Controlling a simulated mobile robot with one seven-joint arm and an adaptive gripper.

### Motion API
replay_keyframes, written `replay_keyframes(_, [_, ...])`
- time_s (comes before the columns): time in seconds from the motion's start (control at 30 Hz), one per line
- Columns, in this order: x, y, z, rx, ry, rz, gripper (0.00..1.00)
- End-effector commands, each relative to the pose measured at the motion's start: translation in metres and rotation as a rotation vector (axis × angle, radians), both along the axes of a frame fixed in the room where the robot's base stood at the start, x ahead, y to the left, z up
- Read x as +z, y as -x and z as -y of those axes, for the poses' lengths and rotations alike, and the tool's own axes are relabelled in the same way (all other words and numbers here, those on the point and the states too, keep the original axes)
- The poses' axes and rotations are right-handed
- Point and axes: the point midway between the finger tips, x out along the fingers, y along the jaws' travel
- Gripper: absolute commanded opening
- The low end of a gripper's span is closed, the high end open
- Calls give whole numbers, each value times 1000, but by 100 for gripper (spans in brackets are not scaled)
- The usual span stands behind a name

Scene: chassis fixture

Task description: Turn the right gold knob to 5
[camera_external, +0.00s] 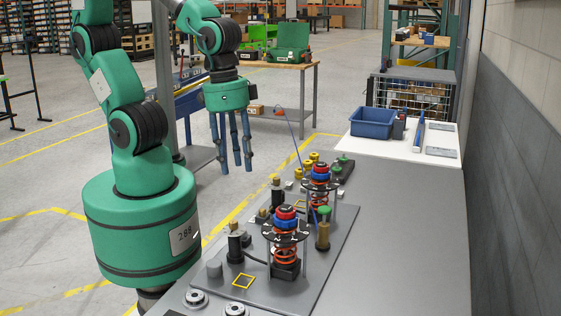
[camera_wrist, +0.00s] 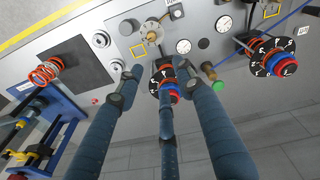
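Two small gold knobs show in the external view. The nearer gold knob (camera_external: 235,225) tops a black post left of the front spring assembly, and the farther gold knob (camera_external: 276,181) stands behind it. One gold knob (camera_wrist: 152,36) shows in the wrist view on a round silver plate, above my fingertips. I cannot tell which knob this is, nor read a setting on either. My gripper (camera_external: 234,168) hangs with its three blue fingers spread and empty, in the air left of the fixture. In the wrist view my gripper (camera_wrist: 160,72) also has its fingers apart.
A front spring assembly (camera_external: 286,232) and a rear spring assembly (camera_external: 319,184) with numbered black discs rise from the grey bench (camera_external: 400,230). A green-topped brass post (camera_external: 323,236) stands between them. A blue bin (camera_external: 373,123) sits behind. The bench's right side is clear.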

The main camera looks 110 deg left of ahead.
Motion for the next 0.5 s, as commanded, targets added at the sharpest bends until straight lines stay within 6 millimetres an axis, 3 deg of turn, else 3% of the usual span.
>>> replay_keyframes(0.5, [-13, 10, 12, 146, -6, -127, 37])
